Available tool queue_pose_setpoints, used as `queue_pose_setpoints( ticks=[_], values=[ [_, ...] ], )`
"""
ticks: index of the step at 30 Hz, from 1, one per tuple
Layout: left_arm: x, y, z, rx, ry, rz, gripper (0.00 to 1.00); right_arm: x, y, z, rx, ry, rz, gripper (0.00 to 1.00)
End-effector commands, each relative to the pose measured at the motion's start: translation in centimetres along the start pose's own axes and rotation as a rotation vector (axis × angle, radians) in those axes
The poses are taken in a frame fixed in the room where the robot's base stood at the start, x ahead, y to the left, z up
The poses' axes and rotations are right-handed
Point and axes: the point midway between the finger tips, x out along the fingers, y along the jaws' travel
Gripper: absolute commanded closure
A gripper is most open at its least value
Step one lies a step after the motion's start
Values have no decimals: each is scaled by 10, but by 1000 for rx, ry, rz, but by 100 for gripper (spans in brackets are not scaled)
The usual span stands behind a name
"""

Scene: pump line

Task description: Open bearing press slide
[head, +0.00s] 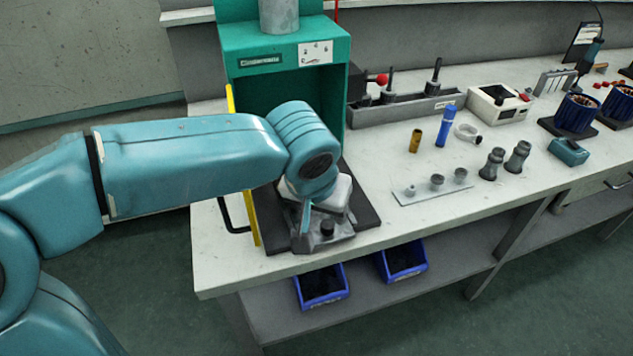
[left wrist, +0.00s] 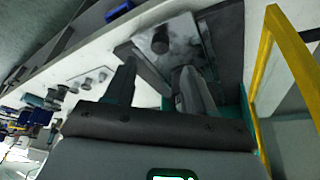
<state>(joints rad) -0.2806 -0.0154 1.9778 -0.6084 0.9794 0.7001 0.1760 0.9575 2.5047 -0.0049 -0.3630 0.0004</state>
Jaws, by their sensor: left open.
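The green bearing press (head: 270,50) stands at the left end of the bench. Its dark slide plate (head: 367,206) lies at the press foot and carries a grey metal fixture (head: 335,238) with a dark round peg (head: 327,228). My left gripper (head: 312,214) is over the fixture, pointing down, and hides much of it and the press opening. In the left wrist view its two fingers (left wrist: 157,88) are apart with nothing seen between them. The fixture (left wrist: 160,40) and slide plate (left wrist: 226,40) lie beyond the fingertips. I cannot tell whether a finger touches the fixture. My right gripper is not in view.
A yellow upright frame (head: 257,232) with a black handle (head: 228,216) stands left of the slide plate. Blue bins (head: 322,287) sit below.

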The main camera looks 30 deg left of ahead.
Motion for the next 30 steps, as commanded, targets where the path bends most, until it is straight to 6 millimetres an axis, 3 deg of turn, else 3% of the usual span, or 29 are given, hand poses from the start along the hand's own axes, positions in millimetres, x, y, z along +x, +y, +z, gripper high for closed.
queue_pose_setpoints(
  ticks=[1, 6, 12, 30],
  values=[
    [-18, 1, -2, 2, 5, 4, 45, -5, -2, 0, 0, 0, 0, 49],
    [-59, 1, -2, 2, 4, 3, 45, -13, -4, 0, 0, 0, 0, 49],
    [-87, 0, -1, 1, 1, 1, 45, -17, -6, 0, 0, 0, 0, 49],
    [-94, 0, 0, 1, 0, 0, 45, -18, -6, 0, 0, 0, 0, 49]
  ],
)
